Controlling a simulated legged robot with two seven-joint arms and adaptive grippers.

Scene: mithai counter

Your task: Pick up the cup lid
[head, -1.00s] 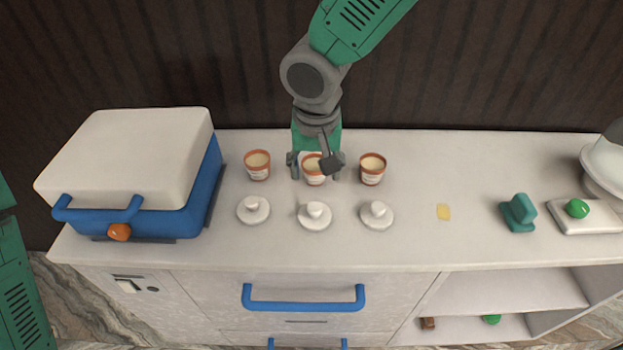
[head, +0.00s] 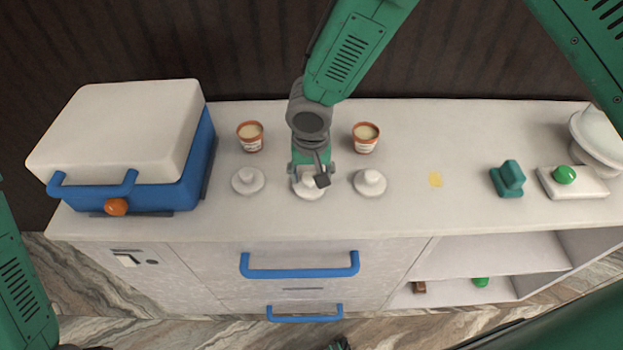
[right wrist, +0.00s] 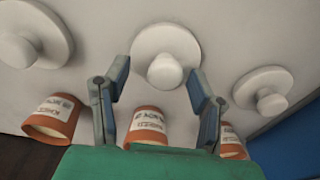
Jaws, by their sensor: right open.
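Three white round lids with knobs lie in a row on the counter: a left lid (head: 248,181), a middle lid (head: 309,191) and a right lid (head: 370,182). My right gripper (head: 311,178) is over the middle lid and partly hides it. In the right wrist view the fingers (right wrist: 158,76) are spread open, with the knob of the middle lid (right wrist: 165,45) between their tips. I cannot tell whether they touch it. Terracotta cups with pale filling stand behind: a left cup (head: 250,137), a right cup (head: 366,138) and a middle cup (right wrist: 147,127) hidden in the head view.
A blue box with a white top (head: 125,125) stands at the left. A yellow square (head: 435,180), a teal block (head: 507,179) and a white slab (head: 590,183) with a green ball (head: 564,174) are at the right. The front strip of counter is clear.

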